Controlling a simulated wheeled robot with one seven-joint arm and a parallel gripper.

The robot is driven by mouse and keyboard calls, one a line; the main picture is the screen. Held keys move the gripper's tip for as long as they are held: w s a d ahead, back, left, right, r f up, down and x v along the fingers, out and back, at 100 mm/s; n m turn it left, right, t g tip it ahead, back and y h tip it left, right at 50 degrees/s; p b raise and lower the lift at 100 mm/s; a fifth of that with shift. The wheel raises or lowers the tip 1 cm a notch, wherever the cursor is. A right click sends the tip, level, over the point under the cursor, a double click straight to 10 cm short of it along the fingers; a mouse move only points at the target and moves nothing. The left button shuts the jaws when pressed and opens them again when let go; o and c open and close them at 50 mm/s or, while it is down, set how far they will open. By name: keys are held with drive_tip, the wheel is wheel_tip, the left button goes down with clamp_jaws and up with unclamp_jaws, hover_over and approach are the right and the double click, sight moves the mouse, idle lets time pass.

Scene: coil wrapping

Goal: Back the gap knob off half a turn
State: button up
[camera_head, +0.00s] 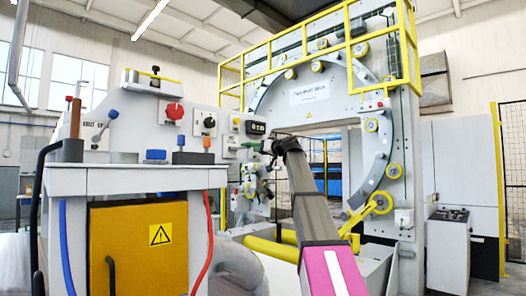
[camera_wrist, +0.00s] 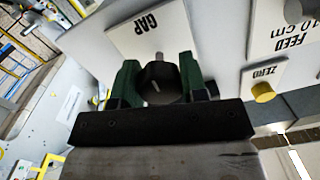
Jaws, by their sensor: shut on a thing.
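The gap knob (camera_wrist: 157,88) is black and round, with a short pale mark on its face. It sits under the white GAP label (camera_wrist: 150,35), which reads upside down in the wrist view. My gripper (camera_wrist: 160,76) has green fingers, one on each side of the knob, and is shut on it. In the head view my gripper (camera_head: 268,147) is at the panel below the small dark display (camera_head: 256,128), and the knob cannot be made out there. The exact reading is too small to tell.
Beside the knob are a yellow button (camera_wrist: 263,92) under a ZERO label and a FEED label (camera_wrist: 283,30). In the head view a red knob (camera_head: 174,111) and a black knob (camera_head: 209,122) are on the panel to the left. The large ring machine (camera_head: 330,92) stands behind.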

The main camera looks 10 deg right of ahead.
idle(0.3)
drive_tip(key=o, duration=0.9)
drive_tip(key=v, duration=1.2)
drive_tip(key=shift+s, duration=0.1)
